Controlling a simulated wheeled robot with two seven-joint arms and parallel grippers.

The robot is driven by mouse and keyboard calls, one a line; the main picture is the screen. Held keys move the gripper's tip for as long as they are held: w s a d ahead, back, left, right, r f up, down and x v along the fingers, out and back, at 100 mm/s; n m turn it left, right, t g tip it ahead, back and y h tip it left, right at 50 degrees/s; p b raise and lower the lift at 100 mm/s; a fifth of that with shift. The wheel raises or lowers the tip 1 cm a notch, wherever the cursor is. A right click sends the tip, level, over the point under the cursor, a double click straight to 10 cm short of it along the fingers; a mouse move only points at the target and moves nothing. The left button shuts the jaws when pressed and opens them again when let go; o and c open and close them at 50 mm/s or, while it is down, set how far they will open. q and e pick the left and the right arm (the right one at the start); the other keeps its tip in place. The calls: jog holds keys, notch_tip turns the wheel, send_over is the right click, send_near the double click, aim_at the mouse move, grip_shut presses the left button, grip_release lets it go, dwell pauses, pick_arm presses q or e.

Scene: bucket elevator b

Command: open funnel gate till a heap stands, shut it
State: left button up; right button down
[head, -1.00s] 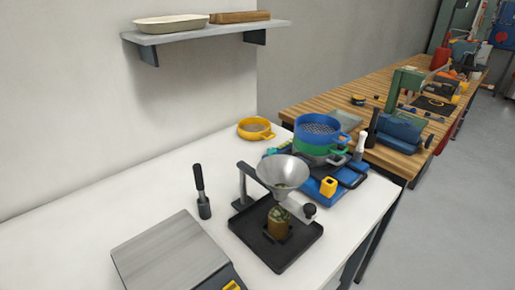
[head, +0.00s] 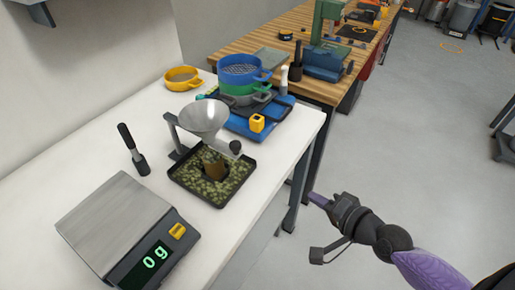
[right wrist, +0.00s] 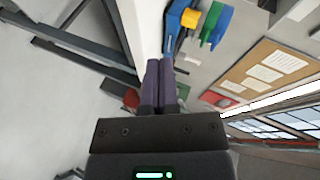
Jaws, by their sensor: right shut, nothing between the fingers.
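The grey metal funnel (head: 205,117) hangs on its stand above a black tray (head: 178,180). A dark round knob (head: 236,147) shows at the funnel's right side; whether the gate is open or shut I cannot tell. A brown cup (head: 213,166) stands in the tray under the funnel spout, its top partly hidden. Greenish granules (head: 228,181) lie spread over the tray floor around it. My right gripper (head: 315,200) is shut and empty, off the table's right edge, apart from the funnel; its purple fingers meet in the right wrist view (right wrist: 161,75). My left gripper is not in view.
A scale (head: 115,225) reading 0 g stands at the front left. Blue and green sieves (head: 242,70) and a yellow pan (head: 183,79) are at the back. Open floor lies right of the table.

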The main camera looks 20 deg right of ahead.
jog(key=a+r+m+y, duration=0.1)
jog(key=a+r+y, duration=0.35)
jog(key=r, duration=0.55)
jog(key=t+p, duration=0.1)
jog(key=p, duration=0.1)
send_near(236, 146)
jog(key=shift+h, duration=0.35)
jog(key=x, duration=0.6)
jog(key=shift+d+b, duration=0.1)
jog(key=shift+b, duration=0.25)
jog(key=shift+w+a+f, duration=0.15)
jog(key=shift+w+a, duration=0.1)
jog(key=shift+w, duration=0.1)
jog(key=shift+x, duration=1.25)
jog(key=shift+a+r, duration=0.2)
jog(key=shift+r, duration=0.05)
